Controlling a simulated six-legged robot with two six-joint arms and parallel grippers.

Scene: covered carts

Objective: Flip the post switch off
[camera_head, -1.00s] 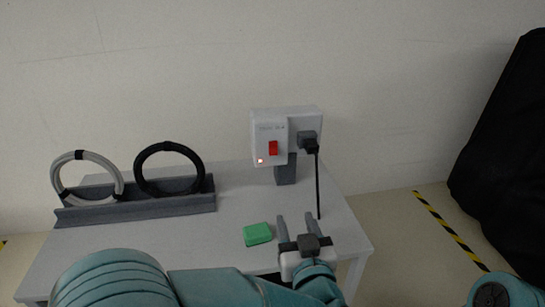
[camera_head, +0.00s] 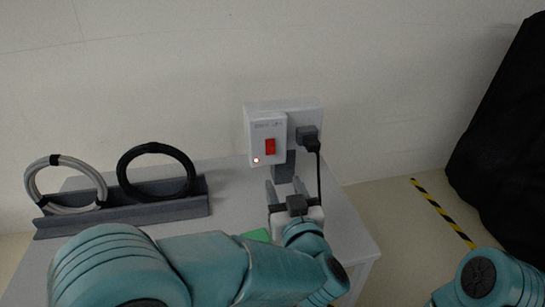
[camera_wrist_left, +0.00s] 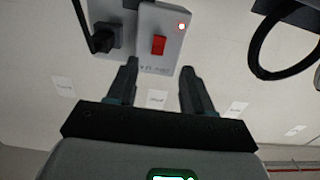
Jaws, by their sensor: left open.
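In the left wrist view the red rocker (camera_wrist_left: 158,45) and lit light (camera_wrist_left: 182,26) show beyond the fingers, upside down. My left gripper (camera_head: 287,190) is open and empty, below and in front of the box, apart from it; its fingers also show in the left wrist view (camera_wrist_left: 158,85). My right gripper is not in view.
A black plug (camera_head: 308,137) with a hanging cord (camera_head: 319,178) sits right of the switch. A grey rack (camera_head: 122,207) holds a grey cable coil (camera_head: 60,185) and a black coil (camera_head: 157,170) at left.

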